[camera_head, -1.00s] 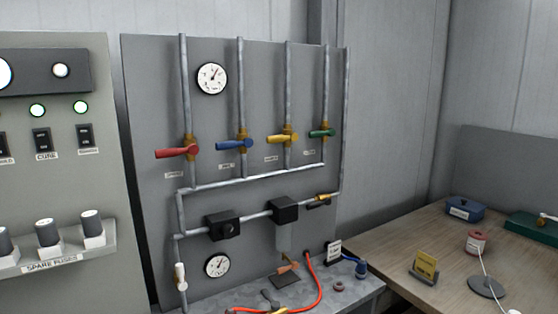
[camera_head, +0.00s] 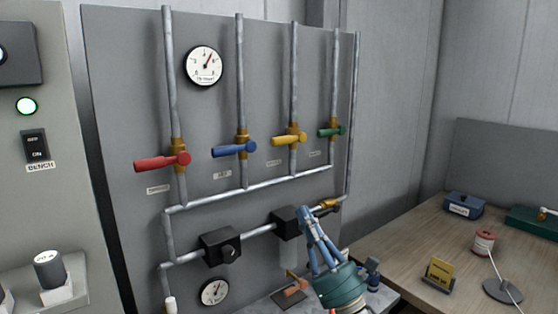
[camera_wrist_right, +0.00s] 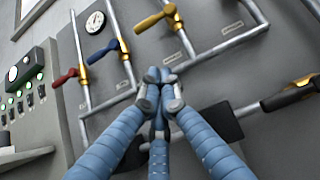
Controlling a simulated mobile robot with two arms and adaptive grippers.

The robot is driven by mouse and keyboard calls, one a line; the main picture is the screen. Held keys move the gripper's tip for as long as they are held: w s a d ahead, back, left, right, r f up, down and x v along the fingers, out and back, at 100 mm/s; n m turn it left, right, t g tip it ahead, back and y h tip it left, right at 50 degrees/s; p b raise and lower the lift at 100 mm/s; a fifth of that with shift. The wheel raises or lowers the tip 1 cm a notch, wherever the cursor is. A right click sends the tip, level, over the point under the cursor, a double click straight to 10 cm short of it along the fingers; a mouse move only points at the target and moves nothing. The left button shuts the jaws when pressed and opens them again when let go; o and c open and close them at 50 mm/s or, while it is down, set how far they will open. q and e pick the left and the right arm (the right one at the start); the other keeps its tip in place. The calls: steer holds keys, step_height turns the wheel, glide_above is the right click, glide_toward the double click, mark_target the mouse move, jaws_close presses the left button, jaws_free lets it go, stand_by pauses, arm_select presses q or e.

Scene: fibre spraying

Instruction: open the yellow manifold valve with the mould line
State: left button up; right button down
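The yellow valve handle (camera_head: 285,140) is third from the left in a row on the grey panel. It lies roughly crosswise to its vertical pipe (camera_head: 294,75), on a brass body. It also shows at the top of the wrist view (camera_wrist_right: 153,21). A label below it is too small to read. My right gripper (camera_head: 305,212), with blue fingers, is below and slightly right of the yellow handle, apart from it. In the wrist view its fingertips (camera_wrist_right: 161,84) are together with nothing seen between them. My left gripper is not in view.
The red handle (camera_head: 162,161), blue handle (camera_head: 234,149) and green handle (camera_head: 331,131) sit along the same row. A lower pipe with black blocks (camera_head: 220,246) runs behind my right gripper. A wooden table (camera_head: 400,245) with small items stands at the right.

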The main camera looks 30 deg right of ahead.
mark_target(289, 139)
arm_select(q)
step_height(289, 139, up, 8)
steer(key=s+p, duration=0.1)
steer(key=p, duration=0.7)
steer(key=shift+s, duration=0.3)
arm_select(e)
steer(key=s+r+x, duration=0.2)
steer(key=x, duration=1)
steer(key=shift+w+r, duration=0.2)
steer(key=shift+r, duration=0.2)
steer(key=shift+f, duration=0.1)
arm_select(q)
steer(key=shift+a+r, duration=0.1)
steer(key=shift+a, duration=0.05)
arm_select(e)
steer(key=shift+m, duration=0.3)
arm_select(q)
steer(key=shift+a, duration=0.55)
arm_select(e)
steer(key=shift+a+r+m+h, duration=0.15)
steer(key=shift+m+h, duration=0.3)
steer(key=shift+h, duration=0.1)
steer(key=shift+a+r+m+h, duration=0.1)
steer(key=shift+r+m+h, duration=0.1)
steer(key=shift+m+h, duration=0.3)
